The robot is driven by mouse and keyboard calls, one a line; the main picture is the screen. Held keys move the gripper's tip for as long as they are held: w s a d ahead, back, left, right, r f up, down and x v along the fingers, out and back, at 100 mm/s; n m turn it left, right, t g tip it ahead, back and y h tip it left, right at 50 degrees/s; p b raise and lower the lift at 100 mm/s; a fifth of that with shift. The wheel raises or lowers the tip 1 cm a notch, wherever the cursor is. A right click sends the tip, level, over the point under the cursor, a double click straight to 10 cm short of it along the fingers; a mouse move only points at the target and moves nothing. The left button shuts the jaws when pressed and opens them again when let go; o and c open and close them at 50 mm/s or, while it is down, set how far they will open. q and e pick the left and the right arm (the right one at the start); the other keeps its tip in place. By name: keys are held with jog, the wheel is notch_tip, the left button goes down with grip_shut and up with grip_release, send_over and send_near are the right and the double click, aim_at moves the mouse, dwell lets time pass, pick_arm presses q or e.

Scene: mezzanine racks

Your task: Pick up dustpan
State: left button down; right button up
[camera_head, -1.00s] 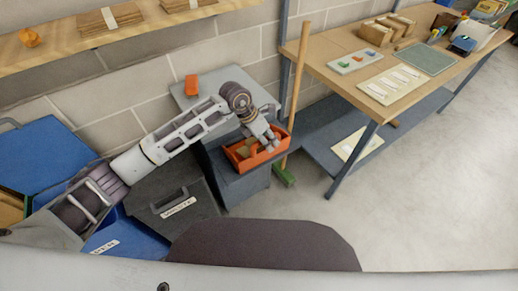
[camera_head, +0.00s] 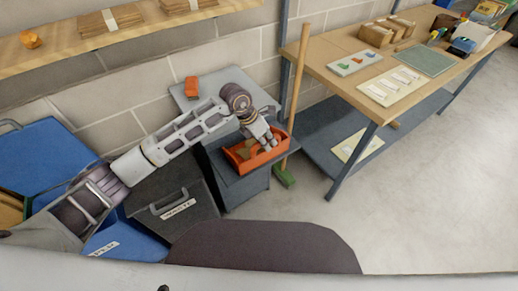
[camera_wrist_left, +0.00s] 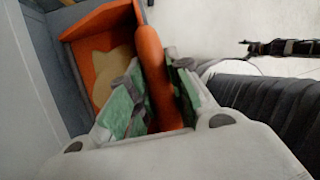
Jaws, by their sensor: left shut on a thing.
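The dustpan is an orange, open, box-like thing (camera_head: 234,160) on top of a low grey cabinet in the head view, with a tan piece inside it. In the left wrist view its orange wall (camera_wrist_left: 88,30) and a rounded orange bar, which looks like its handle (camera_wrist_left: 155,70), show. My left gripper (camera_head: 268,146) reaches down over the dustpan. Its green-padded fingers (camera_wrist_left: 157,95) are on both sides of the bar and shut on it. The dustpan seems to rest on the cabinet; its underside is hidden. My right gripper is not in view.
A broom (camera_head: 297,90) with a wooden stick and green head stands just right of the cabinet (camera_head: 245,188). A black lidded bin (camera_head: 175,190) and blue bins (camera_head: 45,155) are at left. A workbench (camera_head: 395,95) stands at right; the floor before it is clear.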

pick_arm(q)
jog(key=shift+r, duration=0.15)
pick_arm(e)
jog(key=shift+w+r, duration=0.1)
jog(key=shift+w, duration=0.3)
pick_arm(q)
jog(key=shift+r+p, duration=0.5)
jog(key=shift+r, duration=0.2)
notch_tip(320, 180, up, 8)
jog(key=p, duration=0.3)
jog(key=shift+f+p, duration=0.25)
jog(key=shift+p, duration=0.15)
notch_tip(320, 180, up, 9)
jog(key=p, duration=0.3)
jog(key=shift+p, duration=0.4)
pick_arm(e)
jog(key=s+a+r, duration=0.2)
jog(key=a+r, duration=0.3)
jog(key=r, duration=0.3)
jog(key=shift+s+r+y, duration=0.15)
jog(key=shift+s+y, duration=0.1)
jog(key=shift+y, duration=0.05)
pick_arm(q)
jog(key=shift+f, duration=0.1)
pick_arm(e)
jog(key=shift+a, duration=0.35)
pick_arm(q)
jog(key=shift+a+f, duration=0.1)
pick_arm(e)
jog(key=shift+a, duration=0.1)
